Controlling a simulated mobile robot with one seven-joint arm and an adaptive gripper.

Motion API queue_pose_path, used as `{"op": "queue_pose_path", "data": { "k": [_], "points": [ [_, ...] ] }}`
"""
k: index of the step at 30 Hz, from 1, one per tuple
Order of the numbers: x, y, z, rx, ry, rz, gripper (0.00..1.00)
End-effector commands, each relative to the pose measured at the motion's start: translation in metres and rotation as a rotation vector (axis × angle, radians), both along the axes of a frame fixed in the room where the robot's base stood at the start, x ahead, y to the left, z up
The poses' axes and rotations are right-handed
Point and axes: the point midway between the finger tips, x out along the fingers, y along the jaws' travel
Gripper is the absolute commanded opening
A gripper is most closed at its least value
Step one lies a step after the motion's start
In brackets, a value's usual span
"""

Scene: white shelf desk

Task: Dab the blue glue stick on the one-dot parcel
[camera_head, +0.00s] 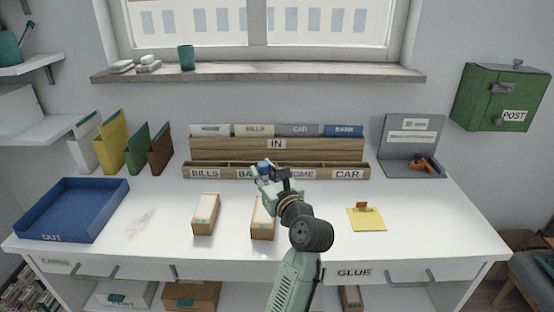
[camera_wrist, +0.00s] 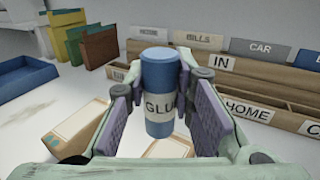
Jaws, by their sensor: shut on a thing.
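The blue glue stick (camera_wrist: 160,75), with a white GLUE label, stands upright between the fingers of my gripper (camera_wrist: 158,105), which is shut on it. In the head view the blue end of the stick (camera_head: 262,167) shows at my gripper (camera_head: 268,178). Two brown parcels with pale tops lie on the desk. The left parcel (camera_head: 205,214) is clear of the arm. The right parcel (camera_head: 262,228) is partly hidden by my gripper and lies below the stick; it also shows in the wrist view (camera_wrist: 170,149).
The IN sorter (camera_head: 320,148) stands behind my gripper, close by. A blue OUT tray (camera_head: 105,210) is at the left. A yellow note pad (camera_head: 367,222) lies at the right. Several coloured folders (camera_head: 110,145) stand at the back left. The desk's front right is free.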

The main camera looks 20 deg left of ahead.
Motion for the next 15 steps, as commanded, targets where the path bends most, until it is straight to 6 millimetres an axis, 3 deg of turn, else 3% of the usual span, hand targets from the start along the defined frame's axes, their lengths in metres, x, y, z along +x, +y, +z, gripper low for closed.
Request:
{"op": "queue_pose_path", "data": {
  "k": [8, 15],
  "points": [
    [0.0, 0.001, -0.016, -0.001, 0.001, 0.003, 0.0],
    [0.0, 0.001, -0.041, -0.003, 0.002, 0.002, 0.0]
  ]
}}
